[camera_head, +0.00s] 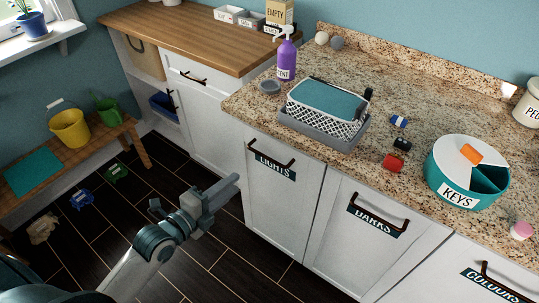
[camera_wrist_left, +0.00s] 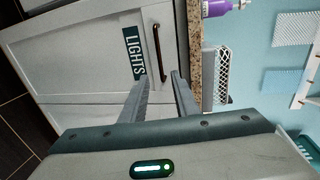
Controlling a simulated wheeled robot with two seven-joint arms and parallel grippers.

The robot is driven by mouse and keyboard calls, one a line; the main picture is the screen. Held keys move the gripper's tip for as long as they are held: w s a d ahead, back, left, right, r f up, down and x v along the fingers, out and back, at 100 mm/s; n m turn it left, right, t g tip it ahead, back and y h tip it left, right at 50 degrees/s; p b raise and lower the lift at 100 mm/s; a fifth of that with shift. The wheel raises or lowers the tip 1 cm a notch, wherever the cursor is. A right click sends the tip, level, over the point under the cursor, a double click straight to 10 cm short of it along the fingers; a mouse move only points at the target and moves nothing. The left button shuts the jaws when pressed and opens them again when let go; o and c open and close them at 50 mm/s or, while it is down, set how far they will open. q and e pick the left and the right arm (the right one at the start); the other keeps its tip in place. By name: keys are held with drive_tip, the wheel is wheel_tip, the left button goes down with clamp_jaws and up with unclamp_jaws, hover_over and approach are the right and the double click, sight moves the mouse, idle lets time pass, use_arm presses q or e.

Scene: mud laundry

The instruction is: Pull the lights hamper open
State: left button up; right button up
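The lights hamper (camera_head: 277,211) is a white cabinet front, closed, with a dark bar handle (camera_head: 271,155) and a teal "LIGHTS" label (camera_head: 275,168) near its top. My left gripper (camera_head: 236,184) is in front of the hamper, left of and lower than the handle in the head view. In the left wrist view the gripper (camera_wrist_left: 159,78) has its two fingers apart with nothing held. The handle (camera_wrist_left: 157,45) shows ahead, lined up roughly with the gap between the fingertips. I cannot tell the exact distance to it. My right gripper is not in view.
The darks front (camera_head: 366,237) and colours front (camera_head: 485,275) stand to the right, closed. The granite counter (camera_head: 420,110) overhangs above, bearing a basket (camera_head: 325,110), a purple bottle (camera_head: 286,60) and a teal keys tray (camera_head: 450,180). Dark floor (camera_head: 120,225) lies open at left.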

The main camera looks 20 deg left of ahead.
sight(267, 157)
use_arm(q)
drive_tip(key=shift+w+f, duration=0.1)
drive_tip(key=shift+w, duration=0.05)
